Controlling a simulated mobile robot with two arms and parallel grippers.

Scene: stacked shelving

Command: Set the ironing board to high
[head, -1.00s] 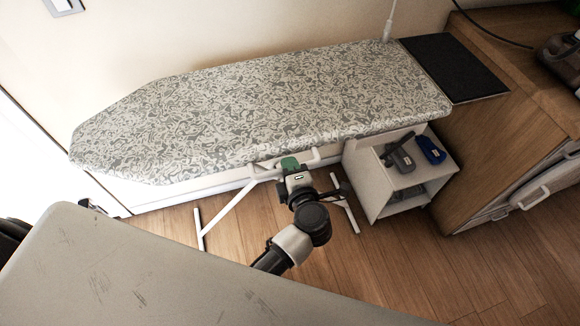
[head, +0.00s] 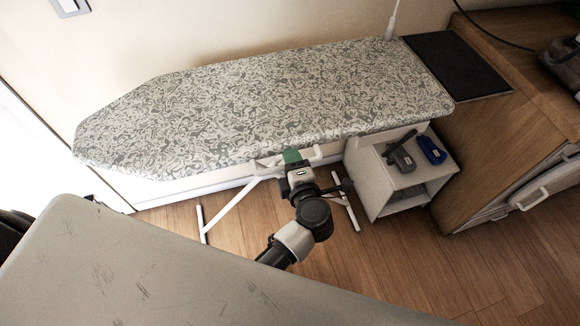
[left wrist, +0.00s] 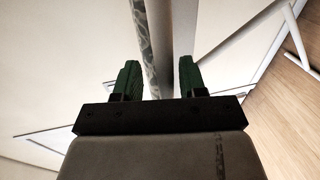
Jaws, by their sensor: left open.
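The ironing board (head: 265,100) has a grey-and-white patterned cover and stands along the wall in the head view. White legs (head: 230,210) show below it, and a white bar (head: 318,156) runs under its front edge. My left gripper (head: 291,156), with green fingers, is at that front edge near the bar and hides part of it. In the left wrist view the open fingers (left wrist: 158,80) have the board's patterned edge (left wrist: 143,45) and a pale bar (left wrist: 160,40) running between them. Whether the fingers touch either cannot be told. My right gripper is not in view.
A wooden cabinet (head: 500,150) with a black mat (head: 458,64) stands at the right. The wooden floor (head: 400,270) in front is clear.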

